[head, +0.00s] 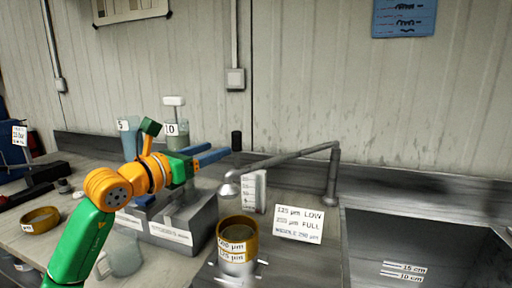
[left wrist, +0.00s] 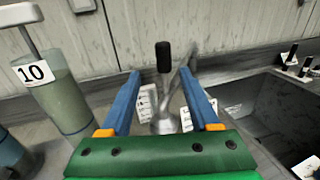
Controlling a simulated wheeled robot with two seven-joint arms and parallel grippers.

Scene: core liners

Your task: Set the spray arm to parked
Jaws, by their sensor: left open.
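The spray arm (head: 290,157) is a grey pipe on a post at the sink's left edge. It reaches left, with its nozzle (head: 229,188) over a stack of sieves (head: 237,238). A black upright grip (head: 236,140) shows above the nozzle end. In the left wrist view the black grip (left wrist: 163,57) appears between my fingertips, and the nozzle end (left wrist: 163,120) below it. My left gripper (head: 230,154) is open and empty, its blue fingers pointing right toward the grip. I cannot tell whether they touch it. My right gripper is not in view.
A sign card (head: 299,223) stands right of the sieves. A sink (head: 410,230) fills the right. Pump bottles numbered 5 and 10 (head: 175,134) stand behind my left gripper. A grey block (head: 180,225) and a clear jug (head: 123,258) lie below my left arm.

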